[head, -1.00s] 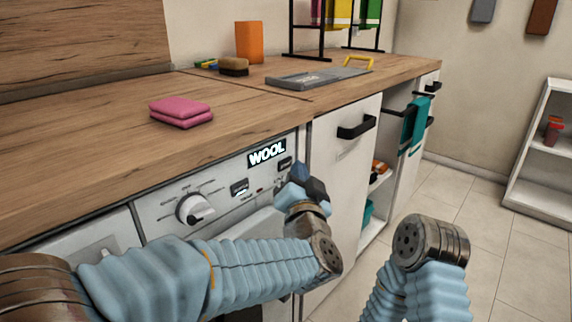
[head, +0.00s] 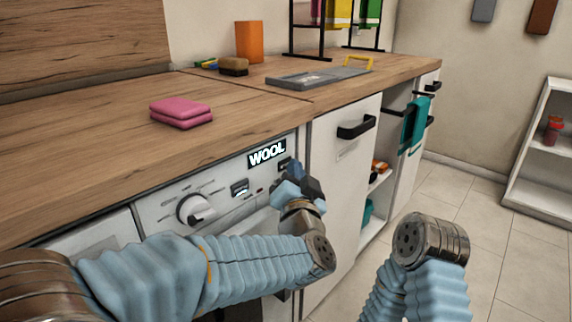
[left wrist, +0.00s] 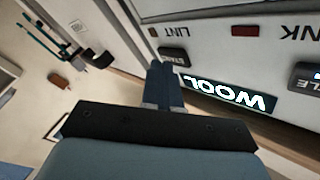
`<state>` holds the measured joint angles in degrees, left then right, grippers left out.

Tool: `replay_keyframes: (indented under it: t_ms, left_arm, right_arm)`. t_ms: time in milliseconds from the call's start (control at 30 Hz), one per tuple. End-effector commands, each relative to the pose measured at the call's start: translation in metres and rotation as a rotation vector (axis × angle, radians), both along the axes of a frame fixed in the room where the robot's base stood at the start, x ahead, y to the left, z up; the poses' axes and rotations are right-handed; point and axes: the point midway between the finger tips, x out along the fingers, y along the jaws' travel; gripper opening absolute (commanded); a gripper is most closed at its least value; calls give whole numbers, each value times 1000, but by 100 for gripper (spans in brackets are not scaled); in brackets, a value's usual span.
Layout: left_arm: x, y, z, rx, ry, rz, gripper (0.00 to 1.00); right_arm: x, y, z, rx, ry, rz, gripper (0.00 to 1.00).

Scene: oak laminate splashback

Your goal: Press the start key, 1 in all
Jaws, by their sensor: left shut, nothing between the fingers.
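The start key (head: 285,162) is a small dark key at the right end of the white machine's control panel, below the lit WOOL display (head: 267,152). In the left wrist view the panel is upside down; the start key (left wrist: 174,55), with a partly hidden label, sits beside the WOOL display (left wrist: 228,94). My left gripper (head: 295,172) is shut and empty, its fingertips in front of the panel right by the start key. In the left wrist view the fingertips (left wrist: 161,66) are close to the key's edge; I cannot tell whether they touch. My right gripper is out of view.
A second key, the cycle key (head: 240,188), and a round dial (head: 194,209) are further left on the panel. A cabinet door handle (head: 358,128) sticks out to the right.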

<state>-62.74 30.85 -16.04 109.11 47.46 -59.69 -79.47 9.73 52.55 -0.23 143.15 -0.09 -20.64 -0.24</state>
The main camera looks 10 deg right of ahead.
Motion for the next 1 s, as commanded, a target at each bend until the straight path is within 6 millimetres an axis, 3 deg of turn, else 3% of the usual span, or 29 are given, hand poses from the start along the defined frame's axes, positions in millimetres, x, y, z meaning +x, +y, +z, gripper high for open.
replay_keyframes:
  t_ms: [733, 1000]
  left_arm:
    - [5, 4, 0, 0, 0, 1, 0]
    - [-3, -2, 1, 0, 1, 0, 0]
  right_arm:
    - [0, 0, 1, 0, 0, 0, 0]
    - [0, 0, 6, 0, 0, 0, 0]
